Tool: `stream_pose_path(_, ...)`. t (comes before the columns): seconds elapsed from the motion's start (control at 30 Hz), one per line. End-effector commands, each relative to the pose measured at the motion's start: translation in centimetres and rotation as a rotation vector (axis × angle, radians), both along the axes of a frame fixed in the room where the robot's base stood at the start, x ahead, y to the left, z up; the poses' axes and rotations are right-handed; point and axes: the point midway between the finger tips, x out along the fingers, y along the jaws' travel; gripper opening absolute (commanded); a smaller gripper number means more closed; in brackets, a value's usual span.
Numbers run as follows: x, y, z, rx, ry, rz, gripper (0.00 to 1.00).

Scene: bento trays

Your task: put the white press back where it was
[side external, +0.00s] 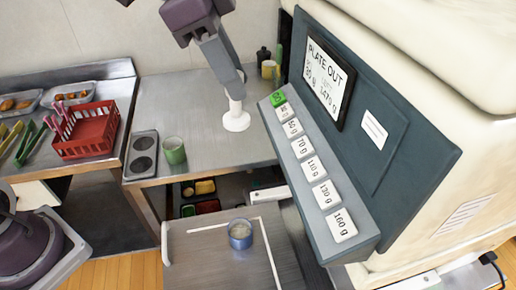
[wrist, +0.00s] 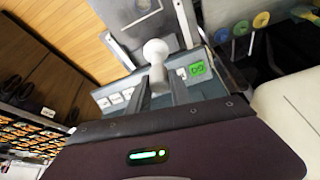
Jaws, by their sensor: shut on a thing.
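The white press (side external: 236,120) is upright, with a round flat base and a thin stem, over the steel counter (side external: 205,100). My gripper (side external: 235,92) is above it, shut on its stem. I cannot tell whether the base touches the counter. In the wrist view the press (wrist: 156,50) shows as a white knob and stem between the two fingers (wrist: 158,88). A dark holder (side external: 142,155) with two round recesses lies at the counter's left front, apart from the press. Both recesses look empty.
A green cup (side external: 174,150) stands right of the holder. The machine with weight buttons (side external: 318,168) is close on the right. A red basket (side external: 87,130) is at left. A blue-rimmed cup (side external: 240,234) stands on the lower surface in front. Small containers (side external: 268,66) stand behind.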

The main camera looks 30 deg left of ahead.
Motion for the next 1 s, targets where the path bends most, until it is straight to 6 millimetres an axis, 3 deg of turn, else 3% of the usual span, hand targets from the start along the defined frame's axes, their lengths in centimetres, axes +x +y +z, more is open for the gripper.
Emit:
stream_pose_path(0.33,9.2,3.2,1.8,-0.001,-0.002,0.209,0.00)
stream_pose_path(0.7,18.9,8.0,0.0,0.002,-0.002,0.478,0.00)
stream_pose_path(0.9,22.3,9.6,-1.3,0.002,-0.002,0.588,0.00)
stream_pose_path(1.0,22.4,9.8,-2.7,0.003,0.002,0.599,0.00)
